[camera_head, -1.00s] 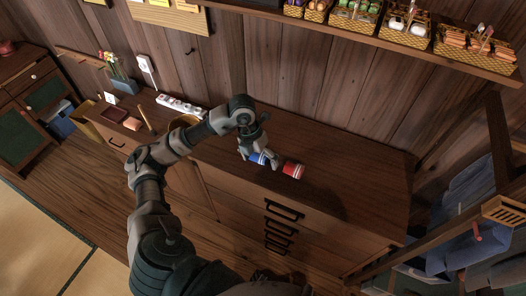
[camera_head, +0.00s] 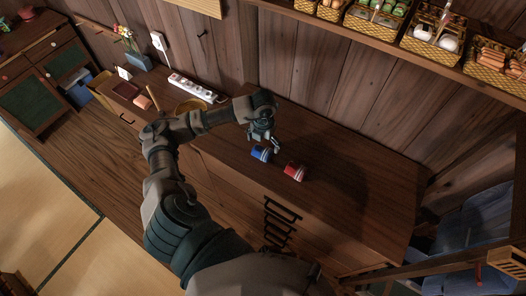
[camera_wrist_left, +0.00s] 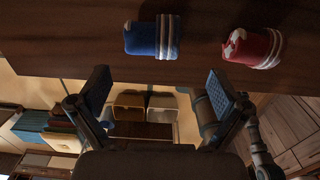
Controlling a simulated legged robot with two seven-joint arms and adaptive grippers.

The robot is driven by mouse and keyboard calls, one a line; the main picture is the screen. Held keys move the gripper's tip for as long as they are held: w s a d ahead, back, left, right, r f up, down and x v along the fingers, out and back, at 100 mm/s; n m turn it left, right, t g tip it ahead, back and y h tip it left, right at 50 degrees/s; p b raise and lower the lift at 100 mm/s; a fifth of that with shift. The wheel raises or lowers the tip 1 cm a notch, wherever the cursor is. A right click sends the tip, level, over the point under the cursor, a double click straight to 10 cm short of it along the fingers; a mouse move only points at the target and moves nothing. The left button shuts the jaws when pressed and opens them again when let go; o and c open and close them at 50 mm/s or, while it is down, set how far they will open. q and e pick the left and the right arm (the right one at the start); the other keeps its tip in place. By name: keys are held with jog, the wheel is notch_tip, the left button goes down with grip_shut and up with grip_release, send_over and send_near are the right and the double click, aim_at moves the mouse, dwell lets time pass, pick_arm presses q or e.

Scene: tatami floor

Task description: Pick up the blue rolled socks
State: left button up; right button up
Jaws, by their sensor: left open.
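The blue rolled socks (camera_head: 261,154) lie on the wooden cabinet top, with white stripes at one end. In the left wrist view the blue socks (camera_wrist_left: 142,38) show whole, beyond the open fingers. My left gripper (camera_head: 272,141) is open and empty, close to the blue socks on the wall side in the head view. In the wrist view its fingers (camera_wrist_left: 158,90) are spread wide, with nothing between them. Whether it touches the socks in the head view is hard to tell. My right gripper is not in view.
Red rolled socks (camera_head: 296,172) lie just right of the blue ones and also show in the wrist view (camera_wrist_left: 250,48). A white power strip (camera_head: 197,88) lies at the wall. A shelf with baskets (camera_head: 433,38) hangs above. The right part of the cabinet top (camera_head: 370,195) is clear.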

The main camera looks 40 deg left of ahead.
aim_at(261, 151)
pick_arm(q)
notch_tip(261, 151, down, 2)
jog(key=shift+w+a, duration=0.1)
jog(key=f, duration=0.1)
jog(key=f+p, duration=0.1)
jog(key=f, duration=0.1)
jog(key=a+f, duration=0.1)
jog(key=shift+s+a+f, duration=0.1)
jog(key=shift+s+f, duration=0.1)
jog(key=shift+s, duration=0.15)
jog(key=shift+f, duration=0.5)
jog(key=shift+w+d, duration=0.1)
jog(key=shift+d, duration=0.15)
jog(key=c, duration=0.9)
